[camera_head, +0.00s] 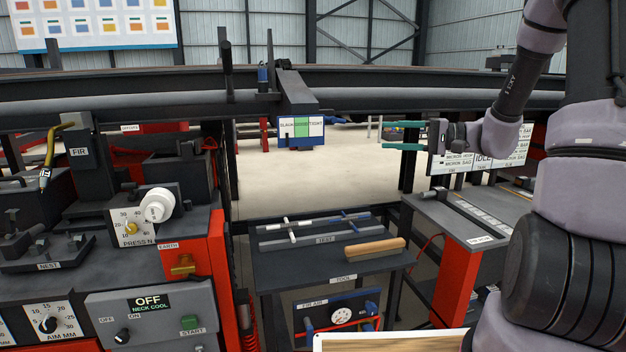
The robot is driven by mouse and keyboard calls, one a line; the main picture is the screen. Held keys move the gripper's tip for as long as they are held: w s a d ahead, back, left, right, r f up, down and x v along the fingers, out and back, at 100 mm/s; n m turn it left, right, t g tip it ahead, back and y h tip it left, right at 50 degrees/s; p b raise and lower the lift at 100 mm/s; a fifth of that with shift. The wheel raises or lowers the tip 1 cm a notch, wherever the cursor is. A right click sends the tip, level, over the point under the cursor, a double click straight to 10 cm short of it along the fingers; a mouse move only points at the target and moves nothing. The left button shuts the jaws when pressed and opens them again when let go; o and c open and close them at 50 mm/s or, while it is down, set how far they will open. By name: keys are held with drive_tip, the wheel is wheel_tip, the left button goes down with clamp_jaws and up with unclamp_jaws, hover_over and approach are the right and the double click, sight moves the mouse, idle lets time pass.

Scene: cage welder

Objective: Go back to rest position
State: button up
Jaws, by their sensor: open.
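My gripper (404,136) is in the upper right of the view, with two green fingers pointing left and spread apart. Nothing is between the fingers. It is held in the air in front of a white labelled board (480,152), part of which it and my arm hide. My arm comes in from the right edge and bends down to the gripper.
A dark table (290,268) with rods and a wooden-handled tool (375,248) stands at the centre. A control panel (150,312) reading OFF is at lower left. A dark beam (400,98) crosses behind, with a SLACK/TIGHT gauge (301,130) hanging from it. Red-fronted benches flank the table.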

drive_tip(key=s+a+r+n+g+h, duration=0.1)
drive_tip(key=s+a+n+g+h, duration=0.2)
drive_tip(key=s+h, duration=0.7)
drive_tip(key=s+d+r+m+t+h, duration=0.3)
drive_tip(key=s+d+r+t+h, duration=0.1)
drive_tip(key=s+d, duration=0.4)
wheel_tip(320, 180, up, 3)
drive_tip(key=s+t, duration=0.1)
drive_tip(key=s, duration=0.1)
drive_tip(key=shift+s+m+h, duration=0.35)
drive_tip(key=shift+m+h, duration=0.05)
drive_tip(key=shift+a+f, duration=0.1)
